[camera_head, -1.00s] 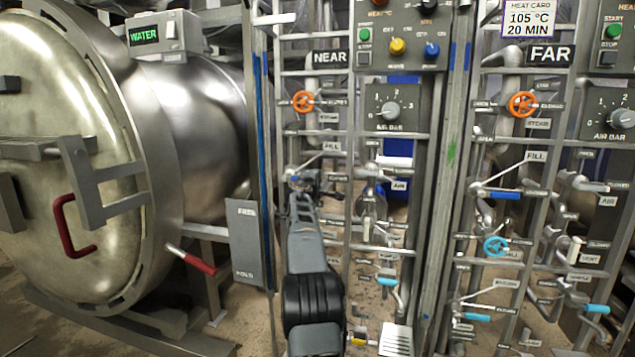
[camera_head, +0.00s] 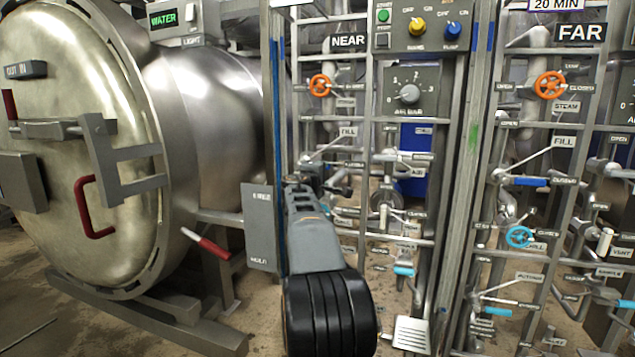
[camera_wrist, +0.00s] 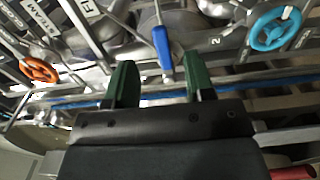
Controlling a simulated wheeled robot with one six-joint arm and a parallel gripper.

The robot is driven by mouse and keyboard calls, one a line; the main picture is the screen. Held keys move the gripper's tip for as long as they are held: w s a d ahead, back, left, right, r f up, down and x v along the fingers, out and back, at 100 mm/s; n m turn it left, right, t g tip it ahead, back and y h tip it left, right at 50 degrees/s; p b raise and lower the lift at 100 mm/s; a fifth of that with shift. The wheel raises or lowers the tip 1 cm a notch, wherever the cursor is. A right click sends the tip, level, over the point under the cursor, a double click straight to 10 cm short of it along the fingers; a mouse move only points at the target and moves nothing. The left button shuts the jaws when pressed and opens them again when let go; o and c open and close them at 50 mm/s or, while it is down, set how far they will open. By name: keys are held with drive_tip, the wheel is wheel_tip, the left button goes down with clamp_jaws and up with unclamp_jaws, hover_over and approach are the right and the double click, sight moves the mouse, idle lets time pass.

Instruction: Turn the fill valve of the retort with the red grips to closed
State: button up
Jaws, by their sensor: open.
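The retort with red grips stands at the left of the head view, its round door carrying a red grip (camera_head: 88,207). The near panel shows a FILL label (camera_head: 348,132); my arm partly hides the valves below it. My gripper (camera_wrist: 158,82) is open in the wrist view, with two green fingers apart. A blue lever (camera_wrist: 162,45) shows beyond and between the fingertips, pointing toward the picture's bottom; nothing is clearly gripped. The FILL label (camera_wrist: 92,8) also shows above it. In the head view, my gripper is in front of the near panel, its fingers not clear.
An orange wheel (camera_wrist: 38,68) is left and a cyan wheel (camera_wrist: 276,27) right of the lever. A blue-striped post (camera_head: 276,130) stands left of the near panel. A red-gripped lever (camera_head: 207,243) juts out beside the retort. The far panel has its own blue fill lever (camera_head: 530,181).

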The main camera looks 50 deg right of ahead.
drive_tip(key=shift+v, duration=1.25)
drive_tip(key=s+a+r+m+g+y+p, duration=0.15)
drive_tip(key=a+r+y+p, duration=0.25)
drive_tip(key=a+p, duration=0.6)
drive_tip(key=s+a+r+m+t+y+p, duration=0.1)
drive_tip(key=s+a+r+m+y+p, duration=0.3)
drive_tip(key=a+p, duration=0.65)
drive_tip(key=s+a+r+g+y+p, duration=0.2)
drive_tip(key=s+a+y+p, duration=0.2)
drive_tip(key=s+a+p, duration=0.3)
drive_tip(key=s+a+r+g+y+p, duration=0.1)
drive_tip(key=s+a+y+p, duration=0.3)
drive_tip(key=a+p, duration=0.9)
drive_tip(key=s+r+p, duration=0.1)
drive_tip(key=s, duration=0.2)
drive_tip(key=shift+s+a+r+n+g+p, duration=0.25)
drive_tip(key=shift+a+r+n+g+p, duration=0.05)
drive_tip(key=shift+a+n+g+p, duration=0.1)
